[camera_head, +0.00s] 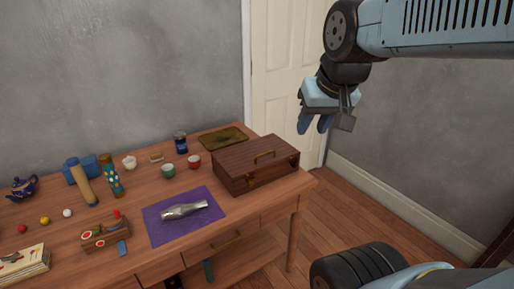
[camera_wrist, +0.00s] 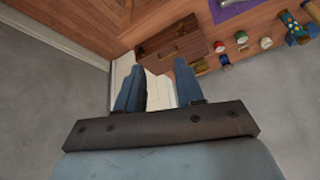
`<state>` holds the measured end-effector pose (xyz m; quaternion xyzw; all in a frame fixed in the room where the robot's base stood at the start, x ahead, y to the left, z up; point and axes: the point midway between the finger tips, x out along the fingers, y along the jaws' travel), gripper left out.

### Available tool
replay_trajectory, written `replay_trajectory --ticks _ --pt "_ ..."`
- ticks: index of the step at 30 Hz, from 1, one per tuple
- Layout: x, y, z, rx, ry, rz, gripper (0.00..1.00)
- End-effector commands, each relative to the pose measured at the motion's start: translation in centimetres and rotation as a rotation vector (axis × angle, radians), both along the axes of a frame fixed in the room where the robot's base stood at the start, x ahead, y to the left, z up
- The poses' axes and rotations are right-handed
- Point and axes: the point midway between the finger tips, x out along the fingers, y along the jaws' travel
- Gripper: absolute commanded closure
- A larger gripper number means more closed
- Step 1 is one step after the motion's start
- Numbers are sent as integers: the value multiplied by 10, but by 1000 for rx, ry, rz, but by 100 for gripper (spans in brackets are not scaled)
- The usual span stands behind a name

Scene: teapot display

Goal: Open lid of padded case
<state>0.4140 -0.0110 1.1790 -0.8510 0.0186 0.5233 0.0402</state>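The padded case is a closed dark brown wooden box (camera_head: 240,178) with a brass handle (camera_head: 264,156) on its lid and small clasps on the front. It stands at the right end of the table. In the wrist view the case (camera_wrist: 165,38) shows beyond my fingertips. My gripper (camera_head: 315,124) hangs in the air above and to the right of the case, in front of the door. In the wrist view its two blue fingers (camera_wrist: 158,85) are apart with nothing held between them. The case's inside is hidden.
The wooden table (camera_head: 130,262) also holds a purple cloth (camera_head: 158,232) with a metallic vase (camera_head: 185,210), a bronze tray (camera_head: 222,138), a blue jar (camera_head: 180,142), small cups and a blue teapot (camera_head: 22,188). Floor right of the table is clear.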

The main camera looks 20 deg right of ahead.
Motion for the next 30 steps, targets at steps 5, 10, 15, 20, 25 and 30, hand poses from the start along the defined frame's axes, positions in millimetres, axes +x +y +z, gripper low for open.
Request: replay_trajectory --ticks 5,10,15,20,25,30 --pt "47 -4 0 91 50 -144 63" --pt "94 -6 -6 172 95 -294 63" --pt "141 -7 -19 240 142 -446 63" --pt "186 -9 -39 297 182 -594 63" --pt "232 -11 -67 346 223 -756 63" --pt "274 -13 -100 384 258 -913 63"
